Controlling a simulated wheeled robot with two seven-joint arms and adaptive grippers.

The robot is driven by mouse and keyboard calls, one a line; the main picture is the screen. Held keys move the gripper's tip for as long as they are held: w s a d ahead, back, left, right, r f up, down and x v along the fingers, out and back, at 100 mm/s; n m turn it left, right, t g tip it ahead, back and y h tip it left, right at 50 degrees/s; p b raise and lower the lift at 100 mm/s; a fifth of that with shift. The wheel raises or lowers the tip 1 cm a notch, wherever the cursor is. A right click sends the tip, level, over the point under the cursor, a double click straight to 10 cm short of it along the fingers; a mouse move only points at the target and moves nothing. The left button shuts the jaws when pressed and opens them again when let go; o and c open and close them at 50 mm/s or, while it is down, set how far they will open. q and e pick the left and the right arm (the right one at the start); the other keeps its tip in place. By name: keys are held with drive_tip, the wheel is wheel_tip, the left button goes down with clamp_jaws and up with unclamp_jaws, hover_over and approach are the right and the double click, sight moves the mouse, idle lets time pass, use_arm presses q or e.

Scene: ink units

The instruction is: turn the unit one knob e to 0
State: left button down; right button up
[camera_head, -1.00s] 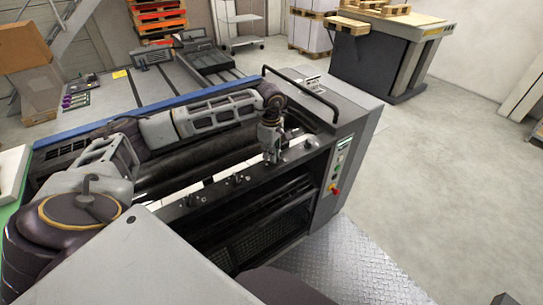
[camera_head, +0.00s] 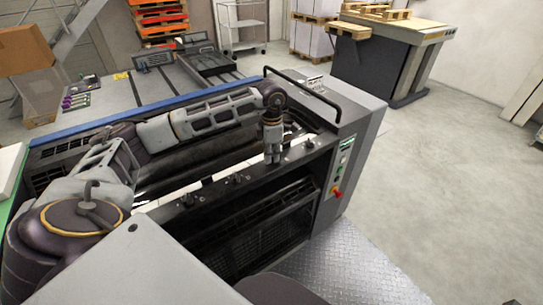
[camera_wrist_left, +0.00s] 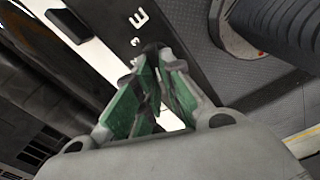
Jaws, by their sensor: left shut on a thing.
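The ink unit (camera_head: 255,208) is a dark machine with a row of small knobs along its front rail. My left gripper (camera_head: 273,160) reaches over the rollers and points down at the rail, near its right end. In the left wrist view the green-padded fingers (camera_wrist_left: 160,62) are closed together around knob e, beside a white letter E (camera_wrist_left: 138,17) on the dark rail. The fingers hide most of the knob, so its pointer and setting cannot be read. Other knobs (camera_head: 238,178) stand to the left along the rail. My right gripper is not in view.
A grey end housing (camera_head: 345,145) with buttons and a red knob (camera_head: 337,191) stands right of the rail. A black handrail (camera_head: 300,92) curves above the unit. A metal tread plate (camera_head: 345,265) lies in front, with clear floor to the right.

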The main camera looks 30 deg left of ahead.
use_arm(q)
drive_tip(key=shift+n, duration=0.4)
drive_tip(key=shift+r+n, duration=0.1)
drive_tip(key=shift+n, duration=0.2)
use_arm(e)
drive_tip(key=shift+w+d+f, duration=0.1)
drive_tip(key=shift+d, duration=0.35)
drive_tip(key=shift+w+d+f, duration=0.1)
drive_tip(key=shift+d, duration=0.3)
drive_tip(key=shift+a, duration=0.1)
use_arm(q)
drive_tip(key=c, duration=1.7)
unclamp_jaws()
drive_tip(key=shift+o, duration=0.8)
drive_tip(key=shift+d, duration=0.1)
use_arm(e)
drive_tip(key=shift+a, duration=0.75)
use_arm(q)
wheel_tip(320, 180, up, 12)
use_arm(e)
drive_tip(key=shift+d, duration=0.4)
